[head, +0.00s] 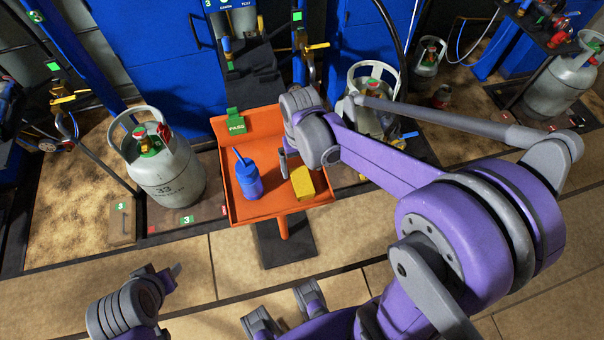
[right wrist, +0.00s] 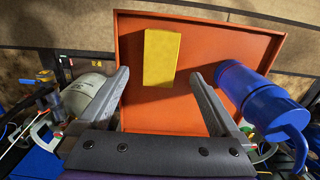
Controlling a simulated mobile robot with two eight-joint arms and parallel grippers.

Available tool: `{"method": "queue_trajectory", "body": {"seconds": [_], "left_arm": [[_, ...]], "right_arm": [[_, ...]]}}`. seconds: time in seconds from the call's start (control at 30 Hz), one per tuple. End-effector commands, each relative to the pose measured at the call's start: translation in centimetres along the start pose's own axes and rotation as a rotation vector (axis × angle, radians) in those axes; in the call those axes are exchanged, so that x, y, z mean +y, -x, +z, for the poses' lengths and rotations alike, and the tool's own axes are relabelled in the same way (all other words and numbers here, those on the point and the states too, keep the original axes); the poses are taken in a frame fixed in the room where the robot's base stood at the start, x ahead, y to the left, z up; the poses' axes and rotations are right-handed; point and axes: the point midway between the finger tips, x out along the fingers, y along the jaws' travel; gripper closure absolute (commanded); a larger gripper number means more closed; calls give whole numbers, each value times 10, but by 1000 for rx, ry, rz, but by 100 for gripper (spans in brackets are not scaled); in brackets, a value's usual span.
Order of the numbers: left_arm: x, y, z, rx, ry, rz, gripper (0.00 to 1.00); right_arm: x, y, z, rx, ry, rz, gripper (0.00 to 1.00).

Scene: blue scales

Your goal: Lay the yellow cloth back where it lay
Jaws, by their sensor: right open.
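The yellow cloth (head: 302,182) looks like a small folded block. It lies on the right part of the orange tray (head: 277,207), and it also shows in the right wrist view (right wrist: 161,57). My right gripper (head: 290,158) is over the tray, just behind the cloth in the head view. In the right wrist view its fingers (right wrist: 160,78) are spread wide, with nothing between them, and the cloth is beyond the tips. My left gripper (head: 166,277) is low at the left, over the floor; its finger opening is unclear.
A blue bottle (head: 248,180) stands on the tray, left of the cloth; in the right wrist view it is close to the right finger. A green tag (head: 236,124) is at the tray's back. Grey gas cylinders (head: 165,175) stand left and behind right.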

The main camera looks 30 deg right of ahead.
Motion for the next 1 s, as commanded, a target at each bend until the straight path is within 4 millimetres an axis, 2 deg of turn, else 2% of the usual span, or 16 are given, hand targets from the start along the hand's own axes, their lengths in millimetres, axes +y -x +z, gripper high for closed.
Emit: {"method": "queue_trajectory", "body": {"seconds": [0.03, 0.13, 0.37, 0.47, 0.6, 0.8, 1.0], "left_arm": [[0, 2, -2, 1, 0, 0, 50], [0, 4, -3, 2, 0, 0, 50], [0, 6, -4, 3, 0, 0, 50], [0, 6, -4, 3, 0, 0, 50], [0, 6, -4, 3, 0, 0, 50], [0, 5, -4, 3, 0, 0, 50], [0, 6, -4, 3, 0, 0, 50]], "right_arm": [[0, 12, 0, 0, 0, 0, 1], [0, 29, 0, 0, 0, 0, 1], [0, 48, 4, 11, 5, -1, 1], [-2, 53, 18, 56, 28, -7, 1], [-5, 58, 50, 179, 86, -20, 1], [-7, 52, 93, 367, 171, -37, 1], [-8, 44, 113, 474, 218, -46, 1]]}}
